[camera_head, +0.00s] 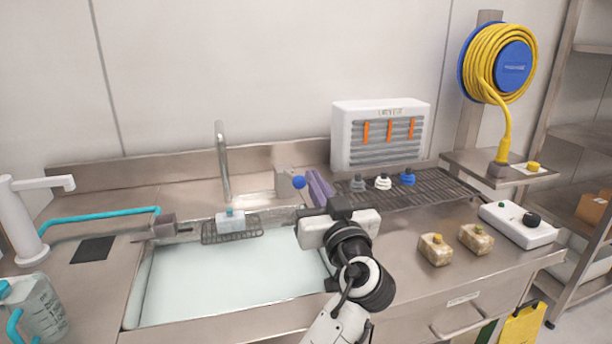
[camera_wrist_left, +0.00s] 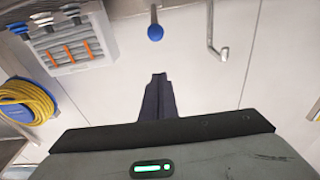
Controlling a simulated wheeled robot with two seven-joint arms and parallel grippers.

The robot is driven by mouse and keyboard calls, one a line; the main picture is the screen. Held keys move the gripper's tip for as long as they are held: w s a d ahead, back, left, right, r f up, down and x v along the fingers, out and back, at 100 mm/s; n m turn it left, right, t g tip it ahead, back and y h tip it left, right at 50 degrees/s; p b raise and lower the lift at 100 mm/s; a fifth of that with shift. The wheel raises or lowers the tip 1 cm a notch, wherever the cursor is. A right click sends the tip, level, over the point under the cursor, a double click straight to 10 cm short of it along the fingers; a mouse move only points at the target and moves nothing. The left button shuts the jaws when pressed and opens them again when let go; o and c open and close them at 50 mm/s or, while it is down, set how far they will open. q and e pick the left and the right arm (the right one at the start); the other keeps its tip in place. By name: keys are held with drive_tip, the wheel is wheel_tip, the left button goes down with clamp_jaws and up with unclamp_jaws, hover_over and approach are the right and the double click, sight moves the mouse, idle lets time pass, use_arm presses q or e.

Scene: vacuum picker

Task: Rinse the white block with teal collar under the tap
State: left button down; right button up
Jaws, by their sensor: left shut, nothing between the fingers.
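The white block with teal collar (camera_head: 231,223) sits on a small wire rack (camera_head: 215,238) at the sink's back edge, just below the end of the tap (camera_head: 221,160). I see no clear stream of water. A blue ball knob (camera_head: 299,182) stands right of the tap on a grey box. My left gripper (camera_head: 313,178) is shut and empty, its fingers beside the knob and apart from the block. The wrist view shows the closed fingers (camera_wrist_left: 158,78), the knob (camera_wrist_left: 155,32) and the tap (camera_wrist_left: 220,50). My right gripper is not in view.
The sink (camera_head: 230,275) has a pale interior. Right of it stand a drain rack (camera_head: 440,190) with several collared pieces, a white ribbed unit (camera_head: 380,132) and two tan blocks (camera_head: 436,249). A jug (camera_head: 40,308) and white column (camera_head: 22,215) stand at left.

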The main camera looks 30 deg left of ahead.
use_arm(q)
drive_tip(key=r+p, duration=0.2)
drive_tip(key=p, duration=0.1)
hover_over(302, 182)
drive_tip(key=shift+f, duration=0.1)
drive_tip(key=f, duration=0.4)
drive_tip(key=shift+s+d+f, duration=0.15)
drive_tip(key=shift+s+d, duration=0.05)
drive_tip(key=shift+s, duration=0.05)
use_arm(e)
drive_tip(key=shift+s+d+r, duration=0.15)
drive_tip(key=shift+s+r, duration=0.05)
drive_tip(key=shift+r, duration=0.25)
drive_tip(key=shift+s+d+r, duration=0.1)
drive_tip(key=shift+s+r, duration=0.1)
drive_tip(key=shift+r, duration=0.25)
